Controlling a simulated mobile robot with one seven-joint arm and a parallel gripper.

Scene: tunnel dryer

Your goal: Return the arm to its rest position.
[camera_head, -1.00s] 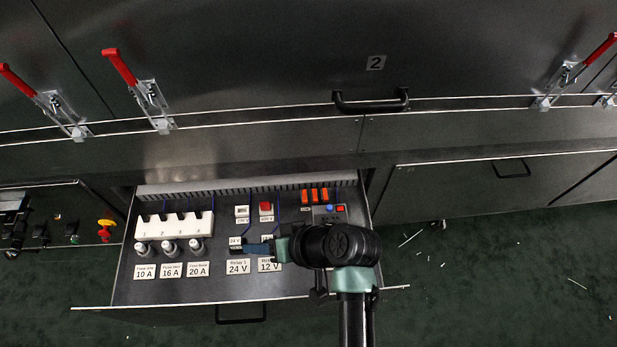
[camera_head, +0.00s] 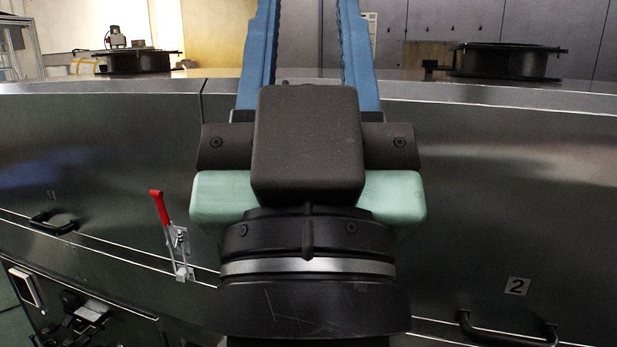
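My gripper (camera_head: 307,30) fills the middle of the view, raised and close to the camera. Its two blue fingers point up and stand wide apart. Their tips are cut off by the top edge of the picture. I see nothing between the part of the fingers that shows. The gripper hides part of the dryer's steel front behind it.
The steel dryer front (camera_head: 110,150) spans the view, with a red-handled clamp (camera_head: 172,235) and dark handles (camera_head: 52,222). Round black flanges (camera_head: 507,62) stand on top. Equipment (camera_head: 85,315) shows at the lower left.

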